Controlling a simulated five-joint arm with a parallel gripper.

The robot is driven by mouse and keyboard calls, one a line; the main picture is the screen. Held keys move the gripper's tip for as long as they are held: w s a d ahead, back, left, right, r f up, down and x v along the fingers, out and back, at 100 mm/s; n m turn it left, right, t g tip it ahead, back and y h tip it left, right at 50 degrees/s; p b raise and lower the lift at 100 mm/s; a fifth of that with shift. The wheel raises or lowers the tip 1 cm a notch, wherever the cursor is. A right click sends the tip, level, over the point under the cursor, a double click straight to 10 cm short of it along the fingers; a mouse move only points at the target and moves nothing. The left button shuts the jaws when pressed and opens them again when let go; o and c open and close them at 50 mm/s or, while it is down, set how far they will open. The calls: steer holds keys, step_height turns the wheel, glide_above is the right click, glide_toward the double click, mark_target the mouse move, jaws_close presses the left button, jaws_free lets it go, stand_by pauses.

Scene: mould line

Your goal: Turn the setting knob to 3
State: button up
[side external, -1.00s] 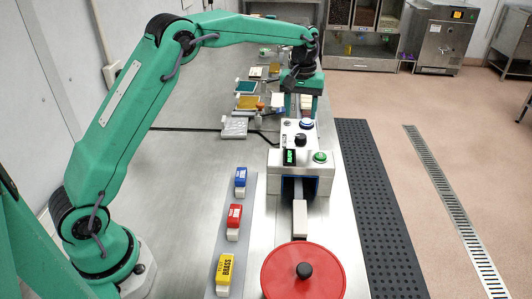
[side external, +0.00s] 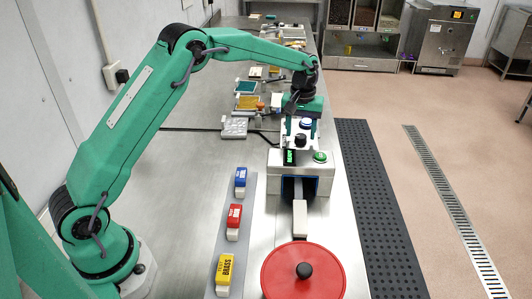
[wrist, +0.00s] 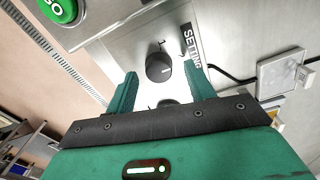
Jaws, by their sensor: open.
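The dark round setting knob (wrist: 158,67) shows in the wrist view beside a black label reading SETTING (wrist: 192,45). In the side view, a black knob (side external: 300,141) stands on top of the white machine (side external: 318,185). My gripper (wrist: 160,69) is open, with its two green fingers on either side of the knob in the wrist view and a visible gap to each. In the side view my gripper (side external: 302,128) hangs over the machine's back part. Contact with the knob cannot be told.
A green button (side external: 320,156) and a lit display (side external: 289,157) sit on the machine's front. A second dark round part (wrist: 167,103) is partly hidden by my gripper. Blue, red and yellow blocks (side external: 234,222) stand left of a red round lid (side external: 303,272).

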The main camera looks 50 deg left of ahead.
steer(key=shift+f, duration=0.65)
steer(key=c, duration=1)
steer(key=shift+m, duration=0.3)
steer(key=m, duration=0.6)
steer(key=shift+a, duration=0.15)
steer(key=m, duration=0.5)
steer(key=shift+g, duration=0.4)
steer(key=shift+m, duration=0.3)
